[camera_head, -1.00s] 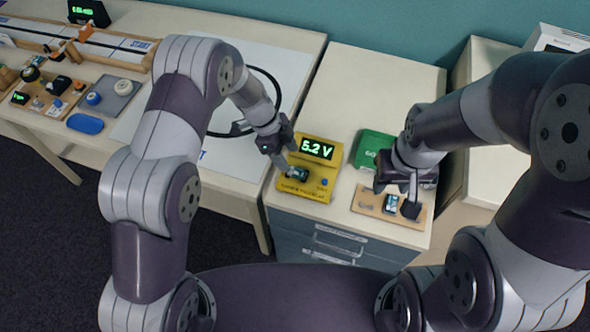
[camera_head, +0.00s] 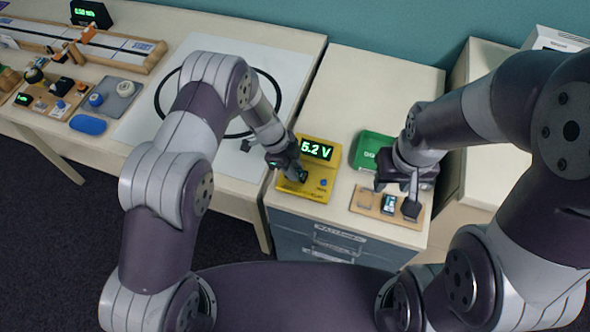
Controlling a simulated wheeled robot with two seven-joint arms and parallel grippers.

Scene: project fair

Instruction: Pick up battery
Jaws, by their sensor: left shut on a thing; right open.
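A yellow tester (camera_head: 317,190) with a green "5.2 V" readout stands on the drawer cabinet. My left gripper (camera_head: 298,178) is at the tester's left side, shut on a small dark battery (camera_head: 303,177). The fingers hide most of this battery, and I cannot tell if it still touches the tester. My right gripper (camera_head: 399,199) is open over a wooden tray (camera_head: 366,201) at the right. Another small dark battery with a light face (camera_head: 388,204) shows in the tray between its fingers.
A green box (camera_head: 370,148) stands behind the tray, close to my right gripper. The cabinet top (camera_head: 375,85) is clear at the back. The table at left holds a black ring (camera_head: 277,90), a blue oval pad (camera_head: 87,124) and a track (camera_head: 120,47).

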